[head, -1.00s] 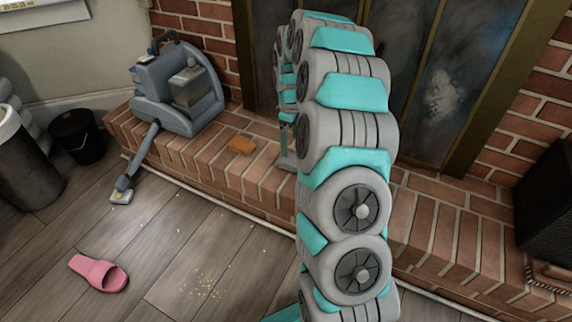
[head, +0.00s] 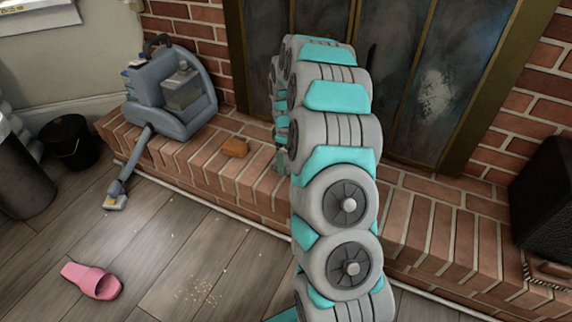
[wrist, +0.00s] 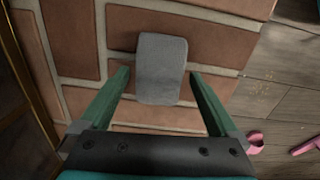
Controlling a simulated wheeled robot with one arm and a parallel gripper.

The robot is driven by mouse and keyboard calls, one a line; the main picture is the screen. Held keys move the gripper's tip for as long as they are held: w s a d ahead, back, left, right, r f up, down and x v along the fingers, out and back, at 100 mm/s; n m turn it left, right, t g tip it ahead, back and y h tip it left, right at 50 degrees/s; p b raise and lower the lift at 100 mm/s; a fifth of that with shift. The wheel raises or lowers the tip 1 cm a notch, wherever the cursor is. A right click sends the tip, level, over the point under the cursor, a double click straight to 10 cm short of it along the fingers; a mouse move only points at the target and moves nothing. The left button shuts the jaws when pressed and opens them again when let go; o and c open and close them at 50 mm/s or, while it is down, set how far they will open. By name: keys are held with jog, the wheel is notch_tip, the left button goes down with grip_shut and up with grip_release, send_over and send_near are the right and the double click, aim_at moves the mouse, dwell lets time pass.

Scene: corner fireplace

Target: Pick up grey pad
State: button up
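The grey pad (wrist: 161,68) lies on the brick hearth in the wrist view, a rounded rectangular slab just beyond my fingertips. My gripper (wrist: 160,78) is open, with its two green fingers spread to the left and right of the pad's near end. Nothing is held between them. In the head view my arm hides the pad and most of the gripper.
The brick hearth (head: 235,175) runs below the dark fireplace doors (head: 430,90). A pink slipper (head: 91,281) lies on the wooden floor. A black box (head: 545,205) stands at right.

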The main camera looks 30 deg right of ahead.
aim_at(286, 160)
jog(key=c, duration=1.1)
jog(key=shift+r, duration=0.1)
jog(key=shift+r, duration=0.45)
notch_tip(286, 160, up, 3)
jog(key=shift+w+f+p, duration=0.1)
jog(key=shift+p, duration=0.25)
jog(key=s+a, duration=0.2)
jog(key=s, duration=0.5)
jog(key=s+a+r+p, duration=0.1)
jog(key=s+a, duration=0.2)
jog(key=s, duration=0.5)
jog(key=shift+a, duration=0.15)
jog(key=shift+s+r, duration=0.1)
